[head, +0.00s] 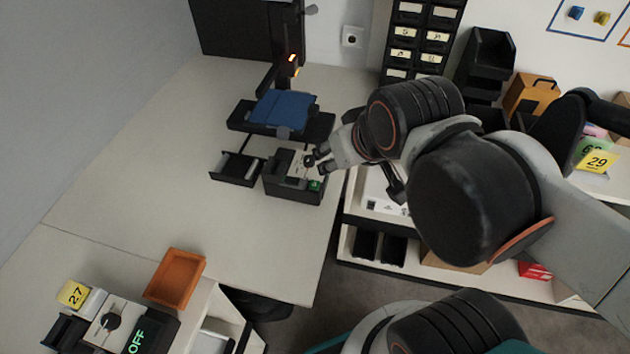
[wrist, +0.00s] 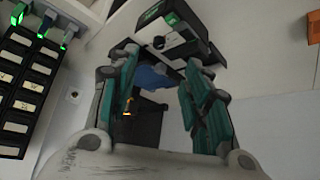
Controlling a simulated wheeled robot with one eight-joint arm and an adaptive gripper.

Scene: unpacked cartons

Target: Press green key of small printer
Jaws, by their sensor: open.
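The small printer (head: 281,187) is a dark box with a pale top panel and a black knob, standing near the right edge of the pale table. Its green key (head: 314,185) is on the near right corner of the top. My gripper (head: 318,160) is open and empty, over the printer's right side with its fingertips close to the knob. In the wrist view the printer (wrist: 180,48) lies beyond the teal fingers of my gripper (wrist: 160,57), with a green patch (wrist: 150,12) at its far end. I cannot tell whether a fingertip touches the printer.
A black tray (head: 236,168) stands left of the printer. A stand with a blue item (head: 284,107) is behind it. An orange tray (head: 176,276) and a device marked OFF (head: 137,341) are nearer. Shelving (head: 390,245) is at right. The table's left side is clear.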

